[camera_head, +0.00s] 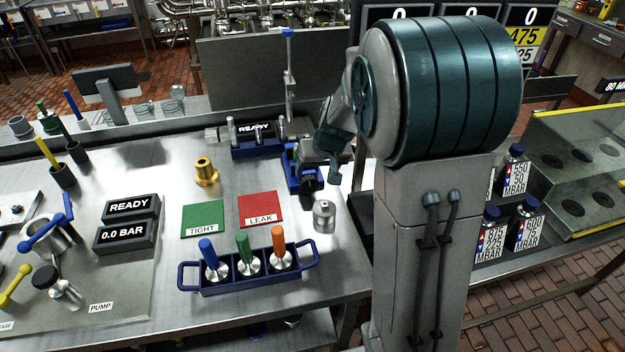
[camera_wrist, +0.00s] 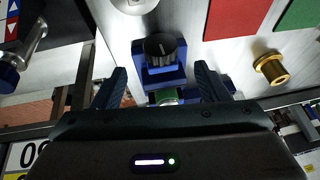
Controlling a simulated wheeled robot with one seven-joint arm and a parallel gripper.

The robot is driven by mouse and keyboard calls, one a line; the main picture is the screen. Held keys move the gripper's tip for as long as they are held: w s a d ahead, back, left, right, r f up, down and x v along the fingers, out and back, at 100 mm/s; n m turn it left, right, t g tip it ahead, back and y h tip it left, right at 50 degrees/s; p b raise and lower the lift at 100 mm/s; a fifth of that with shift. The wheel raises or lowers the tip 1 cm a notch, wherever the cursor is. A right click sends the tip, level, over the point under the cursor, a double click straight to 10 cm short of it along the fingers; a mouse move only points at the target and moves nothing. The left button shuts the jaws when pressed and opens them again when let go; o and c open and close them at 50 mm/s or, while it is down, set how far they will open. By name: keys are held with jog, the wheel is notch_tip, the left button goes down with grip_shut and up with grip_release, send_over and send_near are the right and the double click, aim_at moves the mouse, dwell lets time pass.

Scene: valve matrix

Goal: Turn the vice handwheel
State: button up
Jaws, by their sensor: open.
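The blue vice (camera_head: 294,184) stands on the steel table behind the red card. Its black ribbed handwheel (camera_head: 308,187) faces the front. In the wrist view the handwheel (camera_wrist: 160,46) shows at top centre, in front of the vice's blue body (camera_wrist: 148,74). A green and silver piece (camera_wrist: 165,97) shows at the vice, partly hidden by my gripper. My gripper (camera_wrist: 160,80) is open, with one finger on each side of the vice body in the picture. The handwheel lies beyond the fingertips. I cannot tell whether the fingers touch anything. In the head view my arm partly hides the vice.
A silver cylinder (camera_head: 324,216) stands close in front of the vice. The red LEAK card (camera_head: 259,210), green TIGHT card (camera_head: 203,219) and brass fitting (camera_head: 206,173) are to the left. A blue rack (camera_head: 190,280) with coloured-handled tools stands in front. A READY display (camera_head: 256,129) is behind.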

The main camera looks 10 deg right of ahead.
aim_at(312, 180)
jog(key=x, duration=0.7)
jog(key=shift+w+f, duration=0.1)
jog(key=c, duration=1)
